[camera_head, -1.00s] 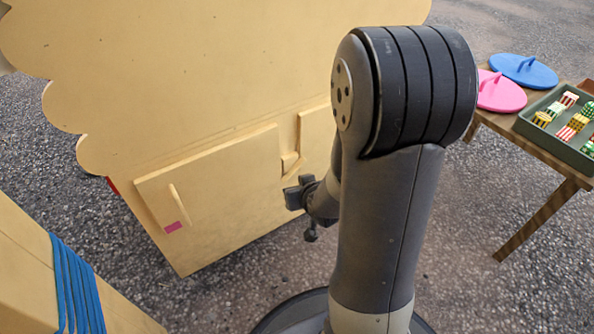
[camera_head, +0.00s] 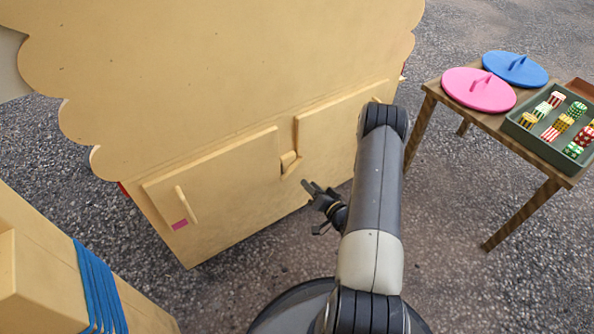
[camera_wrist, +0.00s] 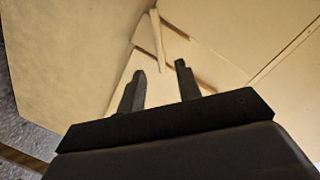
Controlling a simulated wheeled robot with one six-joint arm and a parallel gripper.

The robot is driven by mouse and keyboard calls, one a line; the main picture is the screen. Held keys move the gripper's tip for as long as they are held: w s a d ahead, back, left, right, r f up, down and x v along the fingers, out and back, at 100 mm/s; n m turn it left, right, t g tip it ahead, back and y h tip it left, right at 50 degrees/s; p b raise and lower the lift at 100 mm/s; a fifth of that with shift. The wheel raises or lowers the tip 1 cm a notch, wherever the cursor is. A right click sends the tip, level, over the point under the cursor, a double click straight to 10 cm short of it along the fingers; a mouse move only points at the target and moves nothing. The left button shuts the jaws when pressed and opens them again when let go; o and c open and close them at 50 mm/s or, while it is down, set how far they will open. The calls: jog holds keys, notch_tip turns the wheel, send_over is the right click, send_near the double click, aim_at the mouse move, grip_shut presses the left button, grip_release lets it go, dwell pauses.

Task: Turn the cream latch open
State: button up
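The cream latch (camera_head: 291,164) sits on the cream cabinet front, between two door panels, at the right edge of the left door (camera_head: 222,195). In the wrist view, a narrow cream piece that looks like the latch (camera_wrist: 157,38) shows beyond the fingertips, near the top middle. My gripper (camera_head: 307,188) is in front of the cabinet, a little below and right of the latch, apart from it. In the wrist view my gripper's two fingers (camera_wrist: 160,68) stand apart with nothing between them.
A cream block with blue rope (camera_head: 100,287) stands at the lower left. A wooden table at the right bears pink (camera_head: 478,91) and blue (camera_head: 515,68) lids and a tray (camera_head: 524,134) of striped tubs.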

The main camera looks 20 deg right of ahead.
aim_at(292, 169)
jog(key=w+a+f+m+t+b, duration=0.1)
jog(key=w+a+f, duration=0.1)
jog(key=w, duration=0.6)
jog(key=shift+m+b, duration=0.3)
dwell(0.3)
grip_shut()
